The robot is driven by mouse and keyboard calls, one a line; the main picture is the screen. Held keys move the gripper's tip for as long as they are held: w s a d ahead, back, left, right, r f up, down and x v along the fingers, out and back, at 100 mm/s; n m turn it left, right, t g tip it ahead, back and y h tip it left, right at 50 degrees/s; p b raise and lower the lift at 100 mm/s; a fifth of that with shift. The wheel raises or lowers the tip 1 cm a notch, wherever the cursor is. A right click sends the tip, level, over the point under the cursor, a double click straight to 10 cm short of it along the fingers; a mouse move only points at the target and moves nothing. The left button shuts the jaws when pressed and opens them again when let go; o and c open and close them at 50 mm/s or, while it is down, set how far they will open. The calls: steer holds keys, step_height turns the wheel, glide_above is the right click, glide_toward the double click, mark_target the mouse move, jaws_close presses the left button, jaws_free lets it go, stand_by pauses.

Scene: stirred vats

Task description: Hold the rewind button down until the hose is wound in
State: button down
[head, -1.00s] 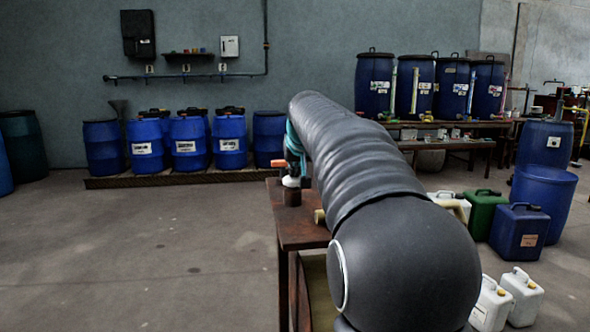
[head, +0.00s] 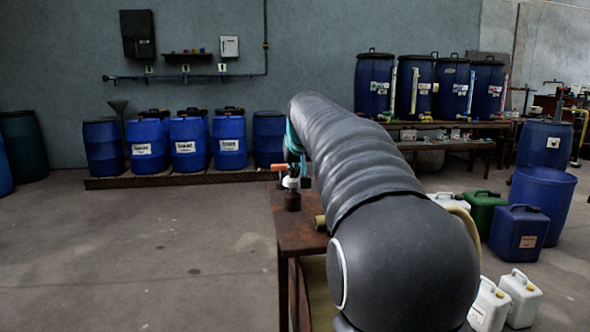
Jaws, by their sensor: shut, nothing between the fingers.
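My dark, ribbed arm reaches away from me over a rusty brown table (head: 291,228) in the head view. My gripper is not visible; the far end of the arm hides it. The rewind button is not visible, and I cannot tell whether anything is pressing it. Teal loops (head: 292,140), possibly the hose, show just left of the arm's far end. A small fitting (head: 291,184) with an orange handle and a white collar stands on the table below them. Its link to the hose is unclear. A pale tan curved piece (head: 468,232) shows behind the arm at right.
Blue drums (head: 190,140) stand on a low pallet at the back wall. Taller blue vats (head: 374,84) stand on a bench at the back right. Green (head: 482,212), blue (head: 519,232) and white (head: 519,297) canisters stand on the floor at right. The floor at left is clear.

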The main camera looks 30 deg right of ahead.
steer(key=r, duration=0.2)
steer(key=r+p, duration=0.1)
steer(key=shift+s+a+r, duration=0.1)
steer(key=shift+s+r, duration=0.15)
steer(key=shift+s, duration=0.05)
steer(key=v, duration=0.9)
steer(key=shift+s+f, duration=0.1)
steer(key=s+a+f+n+g, duration=0.1)
steer(key=s+a+f, duration=0.4)
steer(key=s+f, duration=0.4)
steer(key=s+a+f+n+g+y, duration=0.1)
steer(key=s+a+f, duration=0.5)
steer(key=s+f, duration=0.4)
steer(key=s+a+f+n+y, duration=0.1)
steer(key=s+a+f, duration=0.5)
steer(key=s+f, duration=0.4)
steer(key=shift+s+f+g, duration=0.2)
steer(key=shift+s+g, duration=0.1)
steer(key=shift+g, duration=0.1)
